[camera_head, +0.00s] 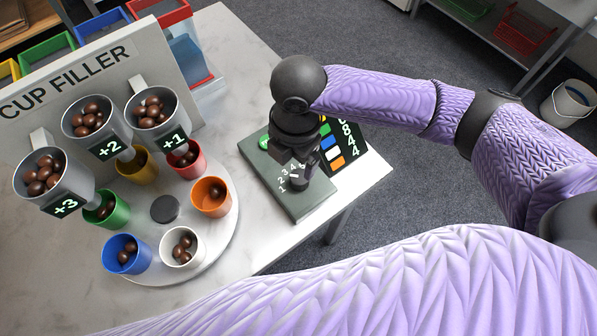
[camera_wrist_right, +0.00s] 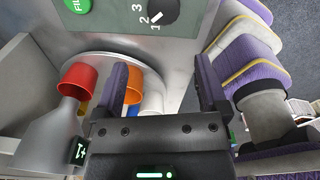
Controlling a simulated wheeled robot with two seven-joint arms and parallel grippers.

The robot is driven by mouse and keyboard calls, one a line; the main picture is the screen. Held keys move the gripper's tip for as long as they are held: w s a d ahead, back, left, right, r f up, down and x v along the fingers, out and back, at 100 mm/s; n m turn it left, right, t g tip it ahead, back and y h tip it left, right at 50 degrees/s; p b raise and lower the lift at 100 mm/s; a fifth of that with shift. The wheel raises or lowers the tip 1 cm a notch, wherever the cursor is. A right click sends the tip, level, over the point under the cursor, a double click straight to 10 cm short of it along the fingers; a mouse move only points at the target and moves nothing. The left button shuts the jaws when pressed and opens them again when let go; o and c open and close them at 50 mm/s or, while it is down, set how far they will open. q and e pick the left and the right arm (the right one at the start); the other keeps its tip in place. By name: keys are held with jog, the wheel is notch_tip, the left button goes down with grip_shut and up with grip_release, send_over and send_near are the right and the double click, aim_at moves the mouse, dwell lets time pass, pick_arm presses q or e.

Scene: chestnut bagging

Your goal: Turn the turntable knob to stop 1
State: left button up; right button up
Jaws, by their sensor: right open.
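The dark turntable knob (camera_wrist_right: 168,8) is at the top edge of the right wrist view, partly cut off. Numbers 1, 2 and 3 show beside it; I cannot tell which its mark points at. It sits on a grey-green control box (camera_head: 305,206), where my right gripper (camera_head: 302,166) hangs over the dial and hides much of it in the head view. In the right wrist view my right gripper (camera_wrist_right: 160,68) has its fingers apart and nothing between them. The round white turntable (camera_head: 222,228) carries several coloured cups. My left gripper is not in view.
The cup filler (camera_head: 100,72) stands at the left with metal scoops of chestnuts. A green button (camera_wrist_right: 78,5) is on the box near the knob. A dark panel with coloured squares (camera_head: 350,150) stands right of the box, near the table edge.

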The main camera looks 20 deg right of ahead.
aim_at(300, 177)
jog(key=shift+w+d+f+n+h+b, duration=0.1)
jog(key=shift+d+n+h+b, duration=0.1)
jog(key=shift+d, duration=0.2)
jog(key=shift+w+d+f+n+h+b, duration=0.1)
jog(key=shift+d+n, duration=0.1)
jog(key=shift+d, duration=0.15)
notch_tip(300, 177, down, 8)
jog(key=b, duration=0.3)
jog(key=shift+f+b, duration=0.25)
jog(key=shift+b, duration=0.15)
jog(key=shift+f, duration=0.2)
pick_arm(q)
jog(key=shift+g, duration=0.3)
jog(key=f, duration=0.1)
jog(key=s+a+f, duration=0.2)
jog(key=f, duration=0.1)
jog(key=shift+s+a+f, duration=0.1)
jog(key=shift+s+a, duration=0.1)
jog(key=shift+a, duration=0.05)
